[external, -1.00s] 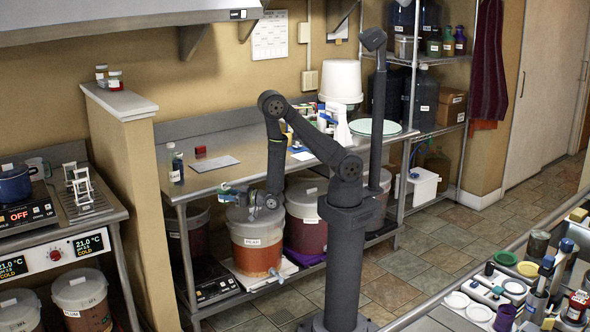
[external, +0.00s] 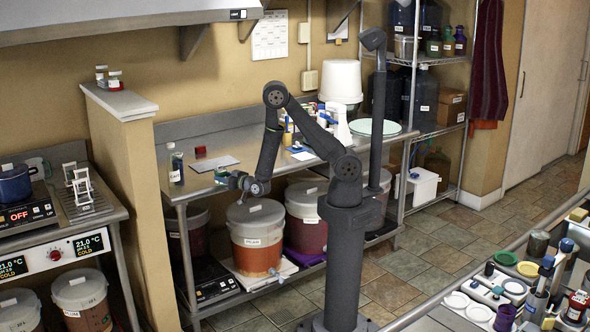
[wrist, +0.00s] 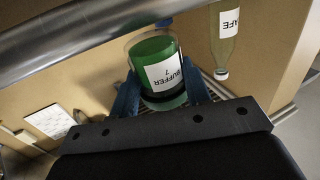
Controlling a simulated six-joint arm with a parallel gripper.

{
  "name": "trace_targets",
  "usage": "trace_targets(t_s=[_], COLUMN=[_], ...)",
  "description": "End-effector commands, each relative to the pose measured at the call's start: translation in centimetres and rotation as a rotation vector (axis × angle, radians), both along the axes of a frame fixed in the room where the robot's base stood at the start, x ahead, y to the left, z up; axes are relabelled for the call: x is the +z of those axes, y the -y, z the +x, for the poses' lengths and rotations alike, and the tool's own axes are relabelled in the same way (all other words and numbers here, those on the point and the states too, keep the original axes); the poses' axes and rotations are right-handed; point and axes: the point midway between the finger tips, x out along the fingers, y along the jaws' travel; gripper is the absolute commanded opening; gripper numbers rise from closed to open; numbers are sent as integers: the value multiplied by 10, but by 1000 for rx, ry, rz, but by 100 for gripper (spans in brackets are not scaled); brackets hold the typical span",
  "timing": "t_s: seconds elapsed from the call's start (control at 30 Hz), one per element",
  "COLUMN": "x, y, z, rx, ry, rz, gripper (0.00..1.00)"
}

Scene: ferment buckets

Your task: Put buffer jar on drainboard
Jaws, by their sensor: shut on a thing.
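The buffer jar (wrist: 160,68) is a clear jar of green contents with a white label reading BUFFER 7. In the wrist view my gripper (wrist: 160,92) is shut on it, with a blue finger on either side. In the external view my gripper (external: 226,178) holds the small green jar (external: 221,175) by the front edge of the steel bench, above the bucket. The drainboard appears to be the dark slatted panel (external: 88,209) on the left counter, with white racks standing on it.
A labelled bottle (external: 175,166) stands at the bench's left end; a bottle also shows in the wrist view (wrist: 228,42). A wall stub (external: 140,190) separates bench and left counter. A lidded bucket (external: 256,232) is below my gripper. A hotplate (external: 27,214) with a blue pot adjoins the slatted panel.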

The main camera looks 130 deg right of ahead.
Motion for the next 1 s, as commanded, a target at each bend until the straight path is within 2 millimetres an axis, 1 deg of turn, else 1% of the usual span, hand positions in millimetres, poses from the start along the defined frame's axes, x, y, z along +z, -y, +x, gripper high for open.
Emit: trace_targets(t_s=[0.03,0.1,0.2,0.3,0.47,0.73,0.8,1.0], x=[0,0,0,0,0,-1,-2,-2], y=[15,33,54,70,82,115,118,118], z=[4,11,19,25,31,42,44,44], rx=[-4,-3,-2,-2,1,0,1,1], ry=[2,2,2,0,1,-1,-1,-1], rz=[-2,-2,-2,-2,-2,-1,-1,0], gripper=[13,13,13,13,13,13,13,13])
